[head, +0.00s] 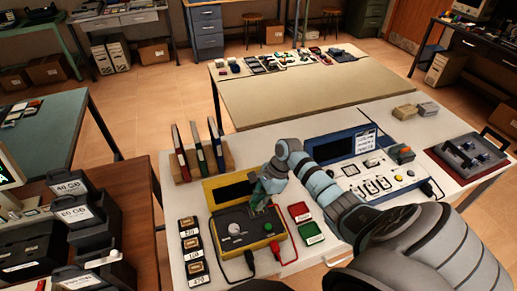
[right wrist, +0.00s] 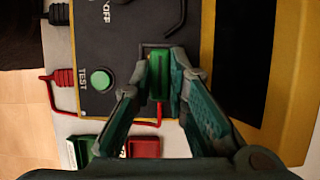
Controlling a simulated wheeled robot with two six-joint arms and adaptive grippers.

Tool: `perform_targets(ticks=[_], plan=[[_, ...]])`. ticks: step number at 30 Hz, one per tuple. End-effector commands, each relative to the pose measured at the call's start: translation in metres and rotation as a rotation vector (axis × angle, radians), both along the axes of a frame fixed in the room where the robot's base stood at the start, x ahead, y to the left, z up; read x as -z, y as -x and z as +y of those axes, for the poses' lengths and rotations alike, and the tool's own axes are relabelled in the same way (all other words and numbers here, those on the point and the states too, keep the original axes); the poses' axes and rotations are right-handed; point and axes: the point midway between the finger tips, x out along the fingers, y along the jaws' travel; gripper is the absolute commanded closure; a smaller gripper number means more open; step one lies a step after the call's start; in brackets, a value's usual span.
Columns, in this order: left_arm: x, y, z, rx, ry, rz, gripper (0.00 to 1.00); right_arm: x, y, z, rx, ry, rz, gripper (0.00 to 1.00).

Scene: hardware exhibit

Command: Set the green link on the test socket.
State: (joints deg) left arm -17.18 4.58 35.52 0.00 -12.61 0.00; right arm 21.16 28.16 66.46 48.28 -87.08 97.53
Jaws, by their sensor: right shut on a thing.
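The yellow tester with a dark panel (head: 227,224) stands on the white table, with a round knob and a green button on it. It also shows in the right wrist view (right wrist: 128,45), where the green button (right wrist: 101,80) is beside the word TEST. My right gripper (head: 262,204) is over the tester's upper right part. In the right wrist view my right gripper (right wrist: 158,82) is shut on the green link (right wrist: 157,87), held between its fingertips over the panel. The fingers hide most of the test socket; I cannot tell whether the link touches it. My left gripper is out of view.
A red tray (head: 299,212) and a green tray (head: 309,233) lie right of the tester. Red and black leads run from its front edge. Labelled boxes (head: 193,248) stand at its left, binders (head: 198,152) behind. A blue-framed instrument (head: 345,147) stands at the right.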

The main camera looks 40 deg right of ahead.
Motion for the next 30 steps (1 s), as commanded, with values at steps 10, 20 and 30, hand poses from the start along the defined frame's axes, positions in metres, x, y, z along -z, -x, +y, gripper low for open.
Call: perform_targets(ticks=[10, 20, 30], plan=[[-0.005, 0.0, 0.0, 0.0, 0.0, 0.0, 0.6, 0.0, 0.0, 0.0, 0.0, 0.0, 0.0, 1.0], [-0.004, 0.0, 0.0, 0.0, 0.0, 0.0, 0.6, 0.002, 0.0, 0.0, 0.0, 0.0, 0.0, 1.0], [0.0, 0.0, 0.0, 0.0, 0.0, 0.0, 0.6, 0.009, 0.0, 0.0, 0.0, 0.0, -0.001, 1.0]])
